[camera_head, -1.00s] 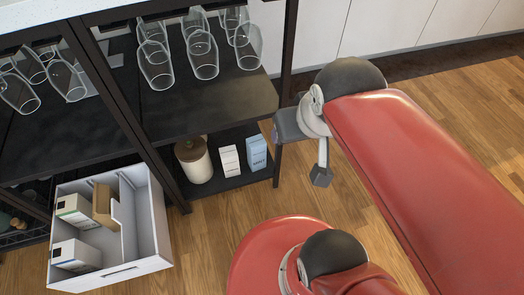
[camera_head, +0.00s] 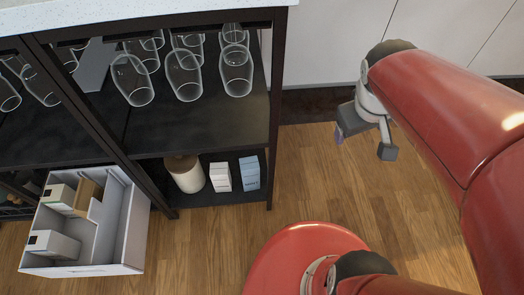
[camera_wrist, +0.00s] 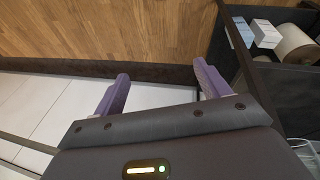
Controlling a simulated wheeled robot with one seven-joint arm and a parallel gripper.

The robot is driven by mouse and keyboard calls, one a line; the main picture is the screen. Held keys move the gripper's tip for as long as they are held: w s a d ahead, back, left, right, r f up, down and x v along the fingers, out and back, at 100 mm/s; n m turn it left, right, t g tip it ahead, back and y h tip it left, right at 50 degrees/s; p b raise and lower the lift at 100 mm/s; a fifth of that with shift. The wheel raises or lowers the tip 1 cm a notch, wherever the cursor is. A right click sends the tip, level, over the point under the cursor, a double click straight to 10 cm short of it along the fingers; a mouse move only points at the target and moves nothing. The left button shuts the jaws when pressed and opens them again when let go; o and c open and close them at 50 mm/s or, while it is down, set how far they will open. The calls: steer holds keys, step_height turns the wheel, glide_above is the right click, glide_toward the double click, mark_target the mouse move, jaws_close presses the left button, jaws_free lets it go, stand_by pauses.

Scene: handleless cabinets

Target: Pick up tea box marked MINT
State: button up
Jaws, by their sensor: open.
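A light blue box (camera_head: 250,172) stands upright on the low dark shelf, near its right end. It has dark lettering too small to read surely. A white box (camera_head: 221,177) stands just left of it. Both also show at the upper right of the wrist view, the blue box (camera_wrist: 240,31) and the white box (camera_wrist: 266,33). I cannot read MINT for certain on any box. My gripper is open and empty, its two purple fingers (camera_wrist: 160,86) spread apart. In the head view my gripper (camera_head: 339,135) hangs right of the shelf, apart from the boxes.
A white canister with a wooden lid (camera_head: 187,174) stands left of the white box. Upturned glasses (camera_head: 184,75) stand on the shelf above. A white divided bin (camera_head: 132,225) holds several cartons at left. A black post (camera_head: 275,110) bounds the shelf's right. Wooden floor (camera_head: 335,195) is clear.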

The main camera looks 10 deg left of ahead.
mark_target(253, 162)
steer(key=w+a+f+n+g+y, duration=0.1)
steer(key=w+a+f+n+g, duration=0.15)
steer(key=w+f+n, duration=0.65)
steer(key=w+a+f+n+g+y, duration=0.2)
steer(key=w+f+n+g, duration=0.15)
steer(key=f, duration=1.05)
steer(key=w+a+f+n+y, duration=0.2)
steer(key=a+f+n+y, duration=0.2)
steer(key=a+f+n, duration=0.3)
steer(key=shift+m, duration=0.55)
steer(key=s+a, duration=0.1)
steer(key=a, duration=0.2)
steer(key=s+a+f, duration=0.1)
steer(key=s+a, duration=0.1)
steer(key=a, duration=0.2)
steer(key=s+a+p, duration=0.1)
steer(key=a, duration=0.3)
steer(key=shift+s+f, duration=0.2)
steer(key=shift+s, duration=0.2)
steer(key=x, duration=0.5)
steer(key=shift+a, duration=0.3)
steer(key=shift+c, duration=0.3)
steer(key=c, duration=1.3)
